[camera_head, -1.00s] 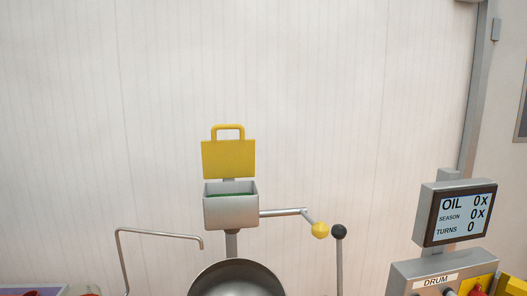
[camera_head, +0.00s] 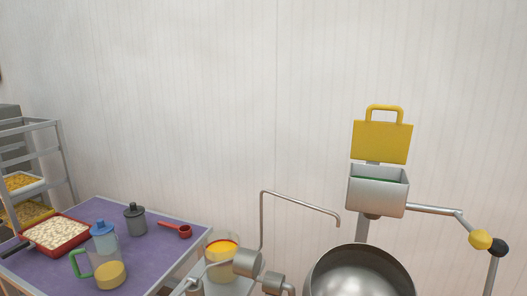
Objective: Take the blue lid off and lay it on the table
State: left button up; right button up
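On the table are a red tray of pale pieces (camera_head: 56,233), a dark grey lidded pot (camera_head: 135,219) and a red scoop (camera_head: 176,230). A container of yellow liquid (camera_head: 221,246), metal pipework and a steel drum (camera_head: 360,274) stand to the right. A rack (camera_head: 40,160) stands far left.

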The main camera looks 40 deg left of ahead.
aim_at(101, 227)
jog(key=u, duration=2.5)
